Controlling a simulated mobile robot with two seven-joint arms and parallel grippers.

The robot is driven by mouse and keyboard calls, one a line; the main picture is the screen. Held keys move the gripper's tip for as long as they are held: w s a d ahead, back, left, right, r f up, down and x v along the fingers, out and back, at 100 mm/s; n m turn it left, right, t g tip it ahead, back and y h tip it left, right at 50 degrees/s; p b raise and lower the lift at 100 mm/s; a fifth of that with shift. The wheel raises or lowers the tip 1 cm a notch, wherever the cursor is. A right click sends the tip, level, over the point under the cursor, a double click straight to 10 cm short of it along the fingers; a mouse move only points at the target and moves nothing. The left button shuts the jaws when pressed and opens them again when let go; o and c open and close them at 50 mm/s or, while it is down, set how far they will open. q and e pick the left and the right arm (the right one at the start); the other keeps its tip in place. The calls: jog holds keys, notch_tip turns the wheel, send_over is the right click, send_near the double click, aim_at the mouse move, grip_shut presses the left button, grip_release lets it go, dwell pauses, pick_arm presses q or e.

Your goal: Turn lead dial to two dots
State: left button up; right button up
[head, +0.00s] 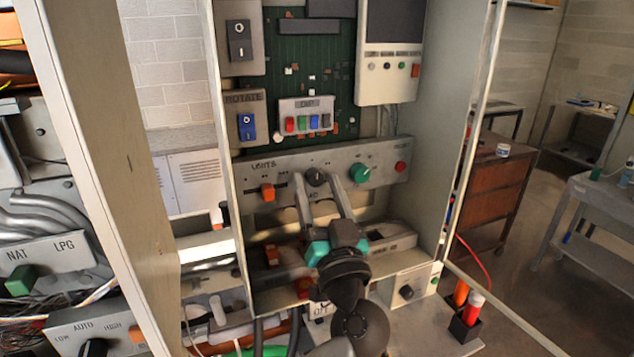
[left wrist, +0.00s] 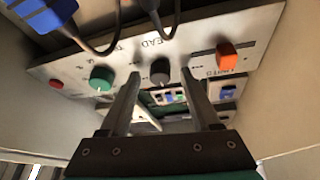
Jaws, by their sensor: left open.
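The lead dial is a dark round knob (head: 316,177) on a grey panel (head: 215,177), between an orange knob and a green knob. In the left wrist view the dark knob (left wrist: 160,71) has the partly visible letters "EAD" beside it. My left gripper (head: 319,180) is open, with one finger on each side of the dark knob in both views. Its fingertips (left wrist: 161,74) show no clear contact with the knob. The knob's small dot marks are too small to read. My right gripper is not in view.
On the same panel are an orange knob (head: 267,192), a green knob (head: 360,173) and a red button (head: 401,167). A block of coloured switches (head: 306,117) sits above. The cabinet's side wall (head: 455,110) stands to the right. Cables (left wrist: 90,40) show near the panel in the wrist view.

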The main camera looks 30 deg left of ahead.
pick_arm(q)
jog(key=shift+c, duration=0.3)
jog(key=shift+c, duration=0.8)
grip_shut()
jog(key=shift+m, duration=0.3)
jog(key=m+h+p, duration=0.1)
jog(key=m, duration=0.1)
jog(key=m+h+p, duration=0.1)
jog(key=m, duration=0.2)
jog(key=m+t+h, duration=0.1)
jog(key=m+h, duration=0.1)
jog(key=m, duration=0.1)
jog(key=shift+s+a+r+p, duration=0.1)
jog(key=shift+s+r+p, duration=0.15)
jog(key=shift+r+p, duration=0.15)
jog(key=m+h, duration=0.1)
jog(key=m, duration=0.2)
jog(key=m+h, duration=0.1)
jog(key=m, duration=0.2)
jog(key=shift+g, duration=0.4)
jog(key=shift+a, duration=0.1)
